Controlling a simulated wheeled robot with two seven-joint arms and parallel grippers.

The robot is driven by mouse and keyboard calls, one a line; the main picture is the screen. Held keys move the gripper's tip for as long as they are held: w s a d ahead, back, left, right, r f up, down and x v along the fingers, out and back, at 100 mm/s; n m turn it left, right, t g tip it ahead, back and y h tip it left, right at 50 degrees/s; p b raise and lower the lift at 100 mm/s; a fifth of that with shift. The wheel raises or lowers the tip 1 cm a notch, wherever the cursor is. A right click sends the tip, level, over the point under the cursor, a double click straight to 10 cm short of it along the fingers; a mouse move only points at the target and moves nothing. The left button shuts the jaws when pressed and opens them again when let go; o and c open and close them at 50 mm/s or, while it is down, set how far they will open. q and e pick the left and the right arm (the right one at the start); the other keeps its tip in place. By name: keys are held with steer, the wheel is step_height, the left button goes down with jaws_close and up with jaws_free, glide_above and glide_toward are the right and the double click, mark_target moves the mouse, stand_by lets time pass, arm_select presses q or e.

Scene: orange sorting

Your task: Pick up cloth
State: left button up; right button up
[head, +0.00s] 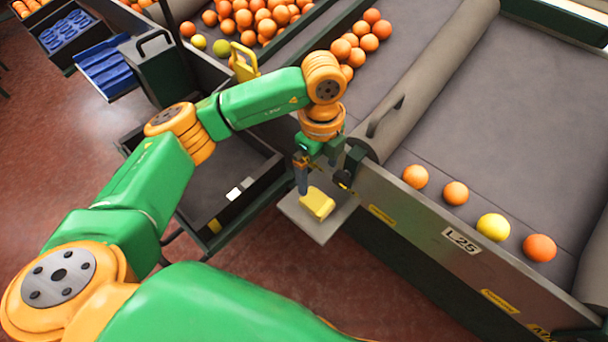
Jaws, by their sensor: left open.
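A folded yellow cloth (318,204) lies on a small grey shelf (312,229) fixed at the side of the conveyor. My left gripper (324,182) points down just above the cloth, open, with its fingers apart. It holds nothing that I can see. Whether a fingertip touches the cloth I cannot tell. My right gripper is not in view.
The conveyor's side wall (430,226) stands right of the shelf, with a grey roller (432,75) above. Several oranges and a yellow fruit (493,227) lie on the belt. A dark open bin (262,183) is left of the shelf. More oranges (250,18) lie behind.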

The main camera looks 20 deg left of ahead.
mark_target(315, 199)
arm_select(q)
step_height(315, 199, down, 12)
steer(key=shift+a+r, duration=0.15)
steer(key=shift+r, duration=0.1)
steer(key=shift+w, duration=0.1)
steer(key=c, duration=1.4)
step_height(315, 199, up, 18)
steer(key=shift+r, duration=0.1)
